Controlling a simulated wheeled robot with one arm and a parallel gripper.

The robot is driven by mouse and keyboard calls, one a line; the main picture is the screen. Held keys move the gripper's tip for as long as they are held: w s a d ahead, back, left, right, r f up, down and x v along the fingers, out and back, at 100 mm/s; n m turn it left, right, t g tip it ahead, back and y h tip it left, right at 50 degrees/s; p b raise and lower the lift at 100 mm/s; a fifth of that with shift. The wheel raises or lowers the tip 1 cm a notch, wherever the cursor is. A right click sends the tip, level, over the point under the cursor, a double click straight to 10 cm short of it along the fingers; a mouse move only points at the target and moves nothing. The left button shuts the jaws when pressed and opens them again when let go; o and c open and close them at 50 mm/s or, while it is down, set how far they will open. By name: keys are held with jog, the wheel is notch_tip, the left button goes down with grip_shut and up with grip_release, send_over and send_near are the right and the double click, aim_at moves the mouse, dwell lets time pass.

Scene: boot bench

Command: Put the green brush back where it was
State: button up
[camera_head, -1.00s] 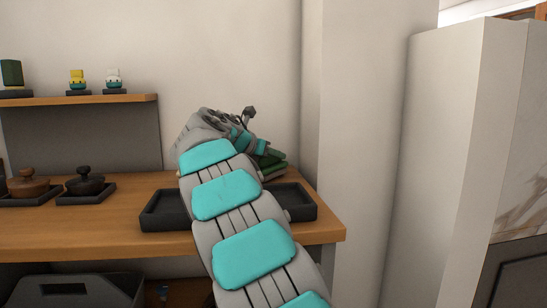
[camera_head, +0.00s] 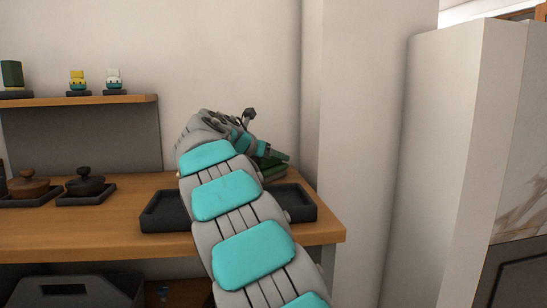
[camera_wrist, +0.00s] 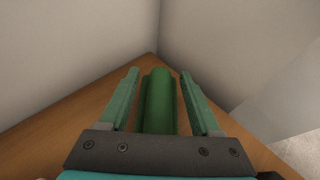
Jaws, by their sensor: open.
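The green brush (camera_wrist: 158,103) shows in the wrist view as a dark green, rounded, elongated piece between my fingers. It is at the bench's back corner, and a gap shows on each side of it. My gripper (camera_wrist: 160,73) is open around it, with one green finger to the left and one to the right. In the head view, my gripper (camera_head: 276,158) is at the right back of the bench, partly hidden by my own arm. Dark green surfaces show there, but brush and fingers are hard to tell apart. The brush's lower end is hidden by my gripper.
A black tray (camera_head: 298,204) lies on the wooden bench (camera_head: 118,219), partly behind my arm. Lidded pots (camera_head: 86,183) stand at left. A shelf (camera_head: 130,99) holds small items, including a green block (camera_head: 11,73). Walls close in the back corner; a white pillar (camera_head: 359,150) stands right.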

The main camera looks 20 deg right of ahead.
jog(key=v, duration=1.2)
jog(key=shift+s, duration=0.1)
